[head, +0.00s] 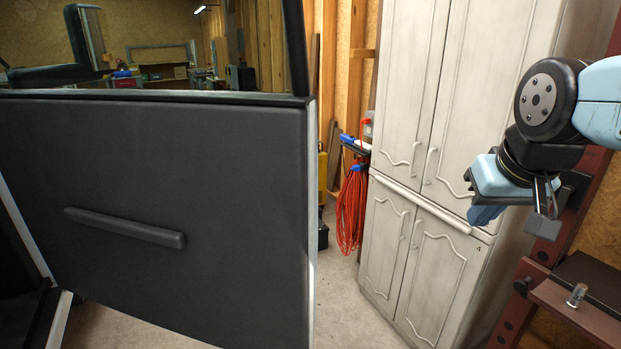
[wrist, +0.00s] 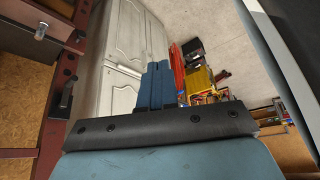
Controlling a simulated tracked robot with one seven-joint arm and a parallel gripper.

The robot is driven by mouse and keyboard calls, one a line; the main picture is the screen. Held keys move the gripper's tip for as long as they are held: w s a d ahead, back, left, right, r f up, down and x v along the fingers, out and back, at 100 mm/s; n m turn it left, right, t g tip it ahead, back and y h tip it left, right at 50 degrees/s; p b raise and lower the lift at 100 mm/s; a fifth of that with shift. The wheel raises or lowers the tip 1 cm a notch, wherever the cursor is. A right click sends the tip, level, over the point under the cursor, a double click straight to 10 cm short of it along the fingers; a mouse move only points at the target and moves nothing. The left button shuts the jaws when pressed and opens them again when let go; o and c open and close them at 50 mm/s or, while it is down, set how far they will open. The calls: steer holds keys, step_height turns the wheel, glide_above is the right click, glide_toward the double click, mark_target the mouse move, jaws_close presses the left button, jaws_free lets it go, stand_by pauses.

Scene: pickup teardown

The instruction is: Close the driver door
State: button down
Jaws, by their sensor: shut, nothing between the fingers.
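The driver door (head: 160,160) stands open and fills the left half of the head view. Its dark grey inner panel faces me, with a long raised door pull (head: 125,228) across it and the window frame above. My gripper (head: 484,217) is at the right of the head view, well clear of the door and in front of the cabinet. Its blue fingers are together and empty in the wrist view (wrist: 157,75). A smooth grey surface (wrist: 290,60) at the right of the wrist view may be part of the vehicle; I cannot tell which part.
A tall whitish cabinet (head: 400,190) stands behind the gripper. A red-brown steel frame (head: 570,250) with a bolt is close at the right. A coiled orange cable (head: 352,208) hangs beyond the door edge. Bare floor (head: 335,285) shows between door and cabinet.

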steer(key=w+a+r+n+g+y, duration=0.35)
steer(key=w+a+n, duration=0.35)
steer(key=w+a, duration=0.3)
steer(key=n+g+y, duration=0.3)
steer(key=n+g, duration=0.3)
steer(key=n, duration=0.3)
glide_toward(315, 168)
steer(key=w+f, duration=0.3)
steer(key=shift+h, duration=0.25)
steer(key=x, duration=0.9)
steer(key=shift+a, duration=0.55)
steer(key=s, duration=0.2)
steer(key=shift+s+a+r, duration=0.2)
steer(key=shift+s+a, duration=0.05)
steer(key=shift+a, duration=0.05)
steer(key=shift+s+a, duration=0.2)
steer(key=shift+s, duration=0.55)
